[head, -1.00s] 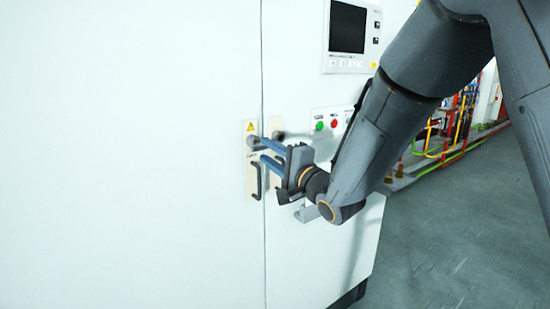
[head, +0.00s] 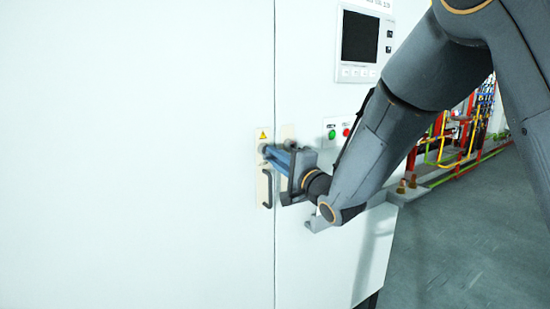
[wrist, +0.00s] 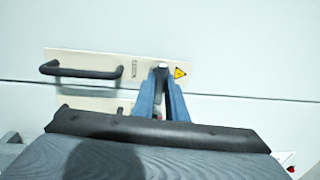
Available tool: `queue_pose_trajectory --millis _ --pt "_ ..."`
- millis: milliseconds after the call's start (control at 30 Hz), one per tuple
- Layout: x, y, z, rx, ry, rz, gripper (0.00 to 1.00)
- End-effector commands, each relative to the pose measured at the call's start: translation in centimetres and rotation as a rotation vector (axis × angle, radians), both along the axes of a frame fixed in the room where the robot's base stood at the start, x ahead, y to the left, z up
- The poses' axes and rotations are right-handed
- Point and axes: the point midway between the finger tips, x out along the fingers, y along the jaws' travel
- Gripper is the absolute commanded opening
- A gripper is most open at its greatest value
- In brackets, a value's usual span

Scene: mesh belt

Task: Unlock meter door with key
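The meter door (head: 150,200) is a flat white panel, flush with the panel to its right along a vertical seam. Its pale lock plate (head: 262,172) carries a yellow warning triangle and a black handle (head: 267,190). My gripper (head: 268,151) reaches in from the right, its blue fingers close together at the plate's upper part. In the wrist view the fingertips (wrist: 162,72) are shut on a small grey key (wrist: 162,65) beside the triangle. The key is mostly hidden by the fingers, so its angle cannot be told.
A second pale plate (head: 287,134) sits right of the seam, partly behind my gripper. A screen panel (head: 361,38) and green and red buttons (head: 338,133) are on the right panel. Colored pipes (head: 465,135) stand at the far right beside open grey floor (head: 460,240).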

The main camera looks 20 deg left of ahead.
Motion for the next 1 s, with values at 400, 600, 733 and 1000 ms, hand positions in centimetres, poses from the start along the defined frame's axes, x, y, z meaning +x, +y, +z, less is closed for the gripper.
queue_pose_trajectory --millis 400,600,733,1000 --pt "0.0 -0.01 -0.02 0.0 0.0 0.0 0.0" --pt "-0.03 0.01 0.05 0.018 0.023 0.0 0.0" --pt "-0.04 -0.02 0.15 0.078 0.093 -0.001 0.0" --pt "0.02 -0.05 0.07 0.192 0.226 -0.002 0.0"
